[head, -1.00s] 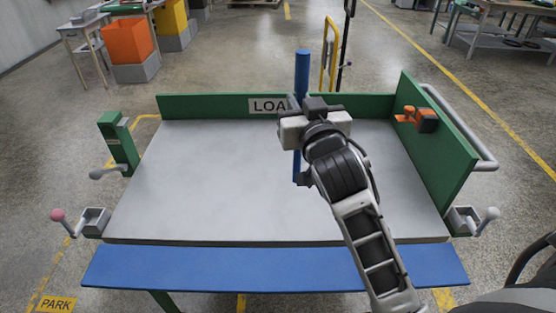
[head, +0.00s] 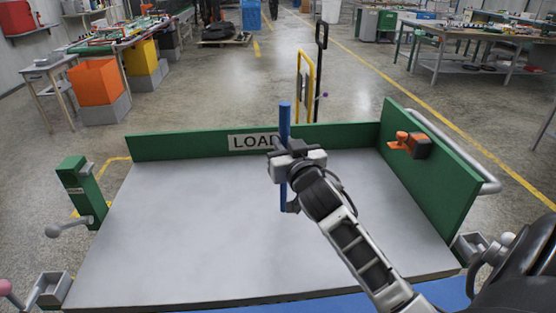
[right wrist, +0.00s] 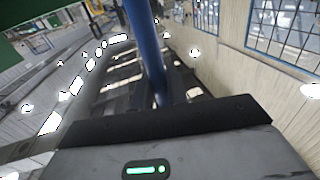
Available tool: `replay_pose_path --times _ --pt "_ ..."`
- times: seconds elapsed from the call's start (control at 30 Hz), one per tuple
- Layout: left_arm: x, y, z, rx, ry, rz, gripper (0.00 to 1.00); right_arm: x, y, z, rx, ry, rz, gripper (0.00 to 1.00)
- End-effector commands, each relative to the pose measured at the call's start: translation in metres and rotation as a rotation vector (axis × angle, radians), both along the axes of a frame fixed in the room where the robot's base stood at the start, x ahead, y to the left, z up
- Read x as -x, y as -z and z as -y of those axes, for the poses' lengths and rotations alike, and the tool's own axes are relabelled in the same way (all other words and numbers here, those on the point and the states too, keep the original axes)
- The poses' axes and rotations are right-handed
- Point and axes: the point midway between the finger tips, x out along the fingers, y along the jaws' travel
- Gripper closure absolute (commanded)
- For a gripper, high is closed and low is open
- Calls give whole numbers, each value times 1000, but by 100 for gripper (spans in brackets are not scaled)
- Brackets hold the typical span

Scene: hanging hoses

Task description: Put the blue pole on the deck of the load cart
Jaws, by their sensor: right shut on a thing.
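The blue pole (head: 285,122) stands about upright in the head view, over the far middle of the load cart's grey deck (head: 200,220). My right gripper (head: 284,160) is shut on the pole, near its middle. The pole's lower end shows below the gripper; whether it touches the deck I cannot tell. The pole (right wrist: 146,45) also shows in the right wrist view, running up from the jaws, whose tips are dark and unclear there. The cart has a green back wall with a LOAD sign (head: 250,142). My left gripper is not in view.
A green side wall (head: 440,160) with an orange and black device (head: 408,145) bounds the deck's right. A green post with a lever (head: 82,195) stands at the left. A yellow frame (head: 304,85) stands behind the cart. The deck's left and middle are bare.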

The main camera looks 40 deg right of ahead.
Motion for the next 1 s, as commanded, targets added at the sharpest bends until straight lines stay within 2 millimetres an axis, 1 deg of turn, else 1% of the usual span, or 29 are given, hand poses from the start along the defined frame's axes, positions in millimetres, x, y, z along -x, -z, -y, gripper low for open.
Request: replay_pose_path --times 0.03,0.13,0.3,0.43,0.57,0.6,0.67,0.7,0.93,1.0 --pt "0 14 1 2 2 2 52 2 17 1 2 2 -2 100" --pt "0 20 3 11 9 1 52 4 28 5 3 9 -1 100" --pt "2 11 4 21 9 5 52 5 26 6 1 13 0 100" --pt "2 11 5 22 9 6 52 5 26 6 0 12 -1 100" --pt "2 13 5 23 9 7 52 5 30 5 0 12 -1 100" --pt "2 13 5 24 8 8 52 5 31 6 1 12 -1 82" --pt "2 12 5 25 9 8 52 5 30 6 1 12 -1 65" --pt "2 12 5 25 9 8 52 5 30 6 1 12 -1 63" --pt "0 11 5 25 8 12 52 5 30 5 0 12 -2 63" --pt "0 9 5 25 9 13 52 5 27 5 1 12 -1 63"
